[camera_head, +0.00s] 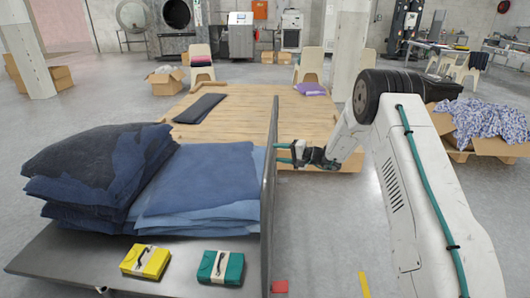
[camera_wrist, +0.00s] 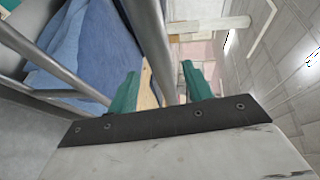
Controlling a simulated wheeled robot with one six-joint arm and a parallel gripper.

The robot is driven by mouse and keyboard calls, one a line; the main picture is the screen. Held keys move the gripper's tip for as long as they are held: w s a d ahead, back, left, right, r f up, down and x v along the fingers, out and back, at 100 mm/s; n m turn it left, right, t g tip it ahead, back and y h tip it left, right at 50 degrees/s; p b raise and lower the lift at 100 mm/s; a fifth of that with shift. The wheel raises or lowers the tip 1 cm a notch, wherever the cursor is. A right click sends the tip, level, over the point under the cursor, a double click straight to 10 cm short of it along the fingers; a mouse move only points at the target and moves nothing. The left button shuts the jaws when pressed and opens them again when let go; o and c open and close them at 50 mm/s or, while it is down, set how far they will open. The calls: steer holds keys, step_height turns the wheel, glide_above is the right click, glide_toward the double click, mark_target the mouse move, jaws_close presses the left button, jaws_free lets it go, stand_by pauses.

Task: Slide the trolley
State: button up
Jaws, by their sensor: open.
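The trolley (camera_head: 75,262) is a dark flat platform at the lower left of the head view, with an upright dark frame (camera_head: 267,205) along its right side. Stacks of folded blue denim (camera_head: 195,185) lie on it, with a yellow bundle (camera_head: 146,261) and a green bundle (camera_head: 220,267) in front. My gripper (camera_head: 282,152) has teal fingers and is just right of the upright frame near its upper part. In the wrist view, my gripper (camera_wrist: 160,78) is open, with a grey metal bar (camera_wrist: 154,45) running between its fingers. Whether the fingers touch the bar cannot be told.
A low wooden platform (camera_head: 235,105) lies behind the trolley, with a dark folded piece (camera_head: 200,108) on it. A box of patterned cloth (camera_head: 490,140) stands at the right. A pillar (camera_head: 349,50) rises behind my arm.

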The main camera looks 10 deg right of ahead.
mark_target(267, 152)
steer(key=x, duration=0.6)
steer(key=shift+w+a, duration=0.25)
jaws_close()
